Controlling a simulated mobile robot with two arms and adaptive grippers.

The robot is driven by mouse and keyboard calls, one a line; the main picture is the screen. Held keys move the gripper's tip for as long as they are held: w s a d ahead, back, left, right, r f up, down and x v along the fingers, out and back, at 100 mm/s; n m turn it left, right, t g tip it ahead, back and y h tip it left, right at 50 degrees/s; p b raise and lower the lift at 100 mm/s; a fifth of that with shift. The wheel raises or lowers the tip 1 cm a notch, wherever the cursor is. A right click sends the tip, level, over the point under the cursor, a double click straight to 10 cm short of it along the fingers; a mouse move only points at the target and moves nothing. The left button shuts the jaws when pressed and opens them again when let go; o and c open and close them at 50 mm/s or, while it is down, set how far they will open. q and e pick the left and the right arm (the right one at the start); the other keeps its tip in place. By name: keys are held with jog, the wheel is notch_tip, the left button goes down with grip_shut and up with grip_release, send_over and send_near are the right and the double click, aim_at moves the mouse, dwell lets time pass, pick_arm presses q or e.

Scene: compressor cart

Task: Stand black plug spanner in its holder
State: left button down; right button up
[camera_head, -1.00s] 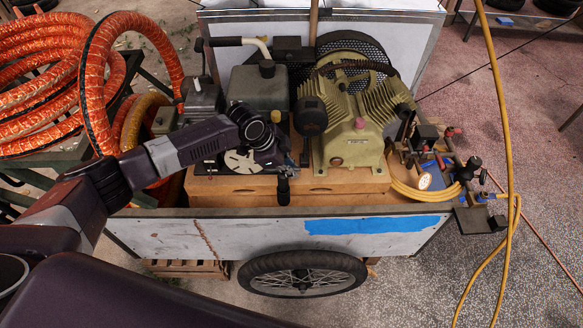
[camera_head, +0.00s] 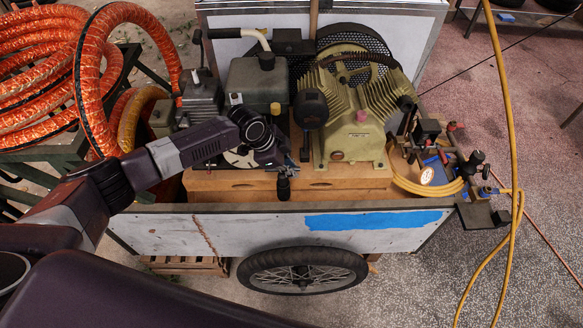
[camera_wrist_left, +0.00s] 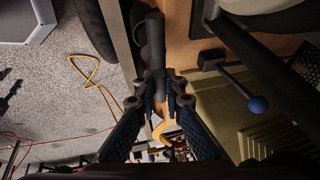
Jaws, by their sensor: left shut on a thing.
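My left gripper (camera_head: 282,165) reaches in over the front of the cart, above the wooden deck. It is shut on the black plug spanner (camera_head: 283,187), a dark piece that hangs below the fingers near the cart's front wall. In the left wrist view, the two blue-black fingers (camera_wrist_left: 158,92) close around the dark, tube-like spanner (camera_wrist_left: 152,45). The fingers hide part of it. I cannot clearly pick out the spanner's holder in either view. My right gripper is not in view.
The olive compressor (camera_head: 350,110) stands right of the gripper, with a dark grey tank (camera_head: 257,85) behind. The cart's front wall (camera_head: 270,232) rises before the deck. A blue-knobbed lever (camera_wrist_left: 257,104) shows in the wrist view. A yellow hose (camera_head: 425,190) lies coiled at the right.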

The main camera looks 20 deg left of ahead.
pick_arm(q)
jog(key=shift+f+b, duration=1.5)
jog(key=shift+f, duration=0.7)
jog(key=c, duration=1.9)
grip_release()
jog(key=shift+r, duration=0.1)
jog(key=shift+c, duration=0.2)
jog(key=shift+o, duration=0.5)
jog(key=shift+o, duration=1.1)
jog(key=shift+r, duration=0.1)
notch_tip(320, 180, up, 6)
jog(key=p, duration=0.5)
